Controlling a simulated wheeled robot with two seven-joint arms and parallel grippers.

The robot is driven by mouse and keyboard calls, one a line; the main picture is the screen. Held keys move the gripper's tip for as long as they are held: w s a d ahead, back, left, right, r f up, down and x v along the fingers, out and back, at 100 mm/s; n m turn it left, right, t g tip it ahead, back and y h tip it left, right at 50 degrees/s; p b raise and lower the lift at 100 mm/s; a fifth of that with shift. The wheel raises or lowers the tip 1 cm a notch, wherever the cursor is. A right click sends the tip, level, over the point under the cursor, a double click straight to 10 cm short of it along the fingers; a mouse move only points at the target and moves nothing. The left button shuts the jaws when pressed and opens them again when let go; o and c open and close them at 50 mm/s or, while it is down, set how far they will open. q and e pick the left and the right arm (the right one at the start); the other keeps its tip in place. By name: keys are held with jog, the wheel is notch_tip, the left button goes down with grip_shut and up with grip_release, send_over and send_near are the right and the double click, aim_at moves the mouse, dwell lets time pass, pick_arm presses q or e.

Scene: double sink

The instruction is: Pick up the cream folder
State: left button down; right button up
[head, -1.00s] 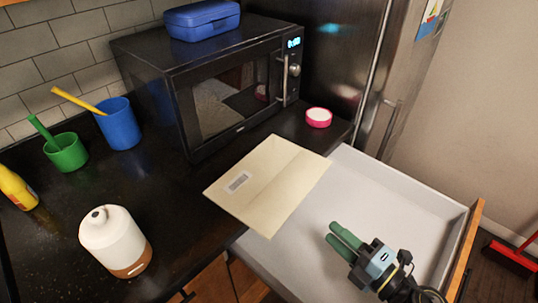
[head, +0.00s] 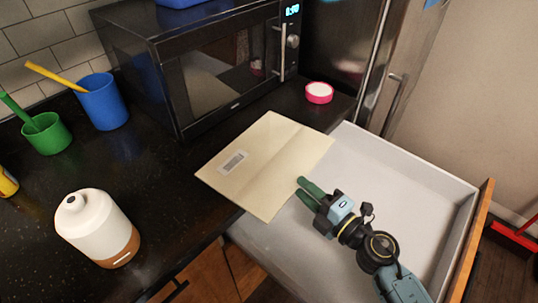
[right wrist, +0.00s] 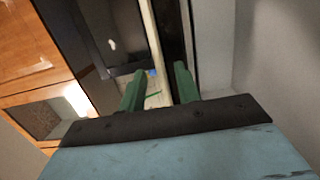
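The cream folder (head: 262,172) lies flat on the dark counter in the head view. Its right part sticks out past the counter edge over the open drawer. A label with a barcode shows on its left part. My right gripper (head: 303,191) is close to the folder's overhanging edge, with its green fingers pointing at it. In the right wrist view, the two green fingers (right wrist: 158,88) stand apart, and the thin pale edge of the folder (right wrist: 151,45) shows ahead, roughly in line with the gap. Nothing is visibly gripped. My left gripper is not in view.
The open drawer (head: 400,170) lies below the folder and looks empty. A black microwave (head: 215,75) stands behind. A pink-rimmed round container (head: 319,92), a soap bottle (head: 97,228), a blue cup (head: 103,102) and a green cup (head: 46,133) stand on the counter.

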aim_at(291, 178)
jog(key=x, duration=0.5)
jog(key=shift+a, duration=0.15)
jog(key=shift+c, duration=0.3)
grip_shut()
